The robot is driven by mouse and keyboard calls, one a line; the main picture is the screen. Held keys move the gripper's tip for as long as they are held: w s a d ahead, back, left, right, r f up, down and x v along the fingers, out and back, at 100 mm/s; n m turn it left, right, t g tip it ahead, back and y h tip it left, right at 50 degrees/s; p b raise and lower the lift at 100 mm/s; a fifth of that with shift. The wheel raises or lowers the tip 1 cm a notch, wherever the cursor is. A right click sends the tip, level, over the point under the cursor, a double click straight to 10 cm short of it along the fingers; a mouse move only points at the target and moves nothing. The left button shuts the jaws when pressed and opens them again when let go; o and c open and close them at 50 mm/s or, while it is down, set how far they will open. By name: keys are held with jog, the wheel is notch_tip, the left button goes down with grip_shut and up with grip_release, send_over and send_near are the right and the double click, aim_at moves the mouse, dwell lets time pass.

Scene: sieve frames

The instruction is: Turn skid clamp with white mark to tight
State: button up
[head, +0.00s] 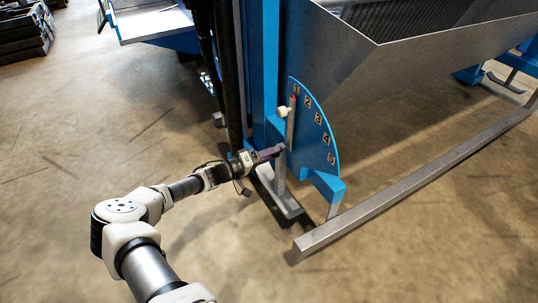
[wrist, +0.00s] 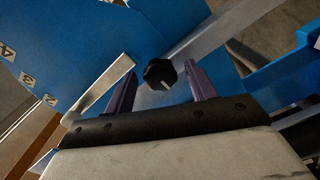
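The skid clamp is a black lobed knob (wrist: 160,74) in the wrist view, in front of a grey metal bar. A short white mark shows on its face, pointing down and slightly right. My gripper (wrist: 161,77) is open, with one purple finger on each side of the knob and a gap on both sides. I cannot tell how deep the knob sits between the fingertips. In the head view my gripper (head: 279,149) is at the lower left of the blue numbered plate (head: 318,150). The black knob cannot be made out there.
A metal lever (head: 290,125) with a white knob (head: 282,112) stands just above my gripper, by the scale numbered 1 to 5. A long grey skid rail (head: 420,180) runs right. Open floor (head: 110,130) lies left of my arm.

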jog(key=shift+a, duration=0.1)
jog(key=p+v, duration=0.2)
jog(key=v, duration=1.1)
jog(key=shift+s+a+p, duration=0.2)
jog(key=shift+a+p, duration=0.05)
jog(key=shift+p, duration=0.15)
